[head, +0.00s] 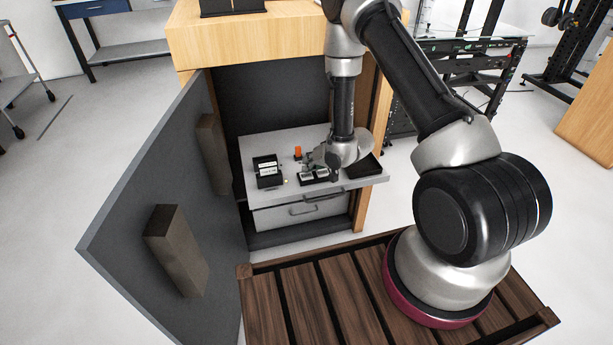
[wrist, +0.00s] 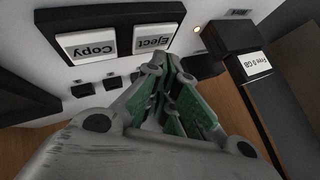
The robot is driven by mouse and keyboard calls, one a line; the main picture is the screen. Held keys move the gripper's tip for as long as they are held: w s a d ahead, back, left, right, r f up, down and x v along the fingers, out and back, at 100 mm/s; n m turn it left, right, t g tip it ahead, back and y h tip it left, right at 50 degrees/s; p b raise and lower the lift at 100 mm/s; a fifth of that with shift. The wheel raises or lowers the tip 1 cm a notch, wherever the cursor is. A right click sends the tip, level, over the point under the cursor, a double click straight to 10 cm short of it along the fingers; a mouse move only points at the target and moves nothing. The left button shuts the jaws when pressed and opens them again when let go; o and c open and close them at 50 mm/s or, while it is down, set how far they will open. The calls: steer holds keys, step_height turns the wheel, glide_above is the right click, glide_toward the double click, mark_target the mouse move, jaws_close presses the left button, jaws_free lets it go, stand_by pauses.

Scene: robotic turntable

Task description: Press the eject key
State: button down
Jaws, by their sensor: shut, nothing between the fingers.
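The white Eject key (wrist: 153,38) sits in a black frame at the top of the wrist view, its lettering upside down. The white Copy key (wrist: 87,44) is beside it on the left. My gripper (wrist: 167,66) is shut and empty, its fingertips just below the Eject key in the picture. I cannot tell whether they touch the key. In the head view my gripper (head: 318,160) is low over the pull-out shelf (head: 262,145), by the small keys, partly hidden by the wrist. Which key is which is too small to read there.
A black box (wrist: 238,50) labelled "Free 0 GB" and a small lit lamp (wrist: 196,30) are right of the keys. On the shelf stand a black labelled device (head: 267,171), an orange item (head: 298,152) and a black tray (head: 365,167). The cabinet's open door (head: 165,180) blocks the left.

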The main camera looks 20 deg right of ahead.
mark_target(308, 174)
steer(key=shift+r, duration=0.15)
steer(key=shift+r, duration=2.45)
